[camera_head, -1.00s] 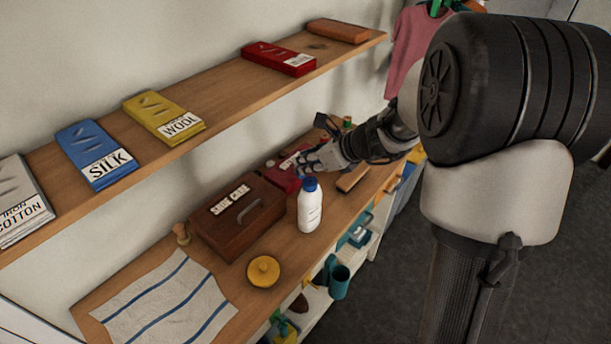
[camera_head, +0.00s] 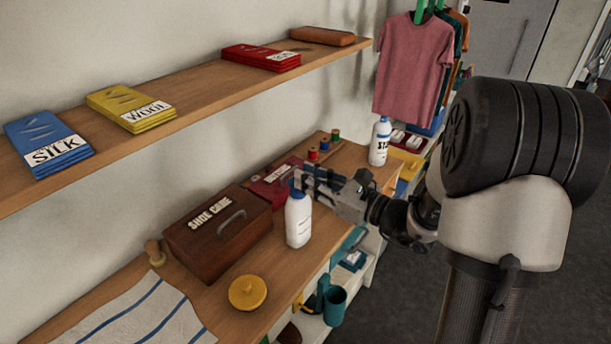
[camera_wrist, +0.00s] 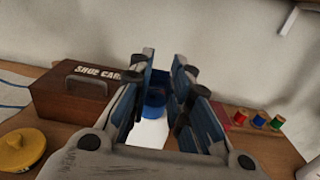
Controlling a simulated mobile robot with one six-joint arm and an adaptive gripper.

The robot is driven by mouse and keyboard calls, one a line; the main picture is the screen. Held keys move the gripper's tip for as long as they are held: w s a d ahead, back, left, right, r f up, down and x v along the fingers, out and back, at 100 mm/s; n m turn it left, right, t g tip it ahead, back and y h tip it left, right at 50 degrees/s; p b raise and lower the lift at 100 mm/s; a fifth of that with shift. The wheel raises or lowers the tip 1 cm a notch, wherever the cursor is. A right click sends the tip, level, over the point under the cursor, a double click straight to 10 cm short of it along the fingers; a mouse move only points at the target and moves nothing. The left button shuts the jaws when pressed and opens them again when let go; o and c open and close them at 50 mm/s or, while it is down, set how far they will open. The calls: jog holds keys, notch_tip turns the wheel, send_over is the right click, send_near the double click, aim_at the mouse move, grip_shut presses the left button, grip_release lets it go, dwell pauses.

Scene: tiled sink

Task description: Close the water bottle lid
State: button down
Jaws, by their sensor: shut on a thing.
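A white bottle (camera_head: 298,222) with a blue lid stands upright on the wooden counter, just right of the brown box. My gripper (camera_head: 303,184) reaches in from the right at the height of the lid and is shut on it. In the wrist view the blue lid (camera_wrist: 155,98) sits between the two fingers, with the white bottle body (camera_wrist: 148,133) below. The fingers hide the sides of the lid, so I cannot tell how it sits on the neck.
A shoe care box (camera_head: 218,228) stands close left of the bottle. A yellow round lid-like object (camera_head: 247,292) lies in front. Behind are a red box (camera_head: 272,185), thread spools (camera_head: 324,146) and another white bottle (camera_head: 379,145). A shelf (camera_head: 200,111) runs above.

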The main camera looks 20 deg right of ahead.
jog(key=shift+s+d+f+t+y, duration=0.15)
jog(key=shift+s+f+t+y, duration=0.05)
jog(key=shift+f+t+y, duration=0.4)
jog(key=shift+s+d+f+t+y, duration=0.15)
jog(key=shift+f+t+y, duration=0.2)
jog(key=shift+t, duration=0.35)
jog(key=c, duration=1.5)
grip_release()
jog(key=shift+v, duration=6.05)
jog(key=shift+a, duration=0.1)
jog(key=shift+c, duration=0.2)
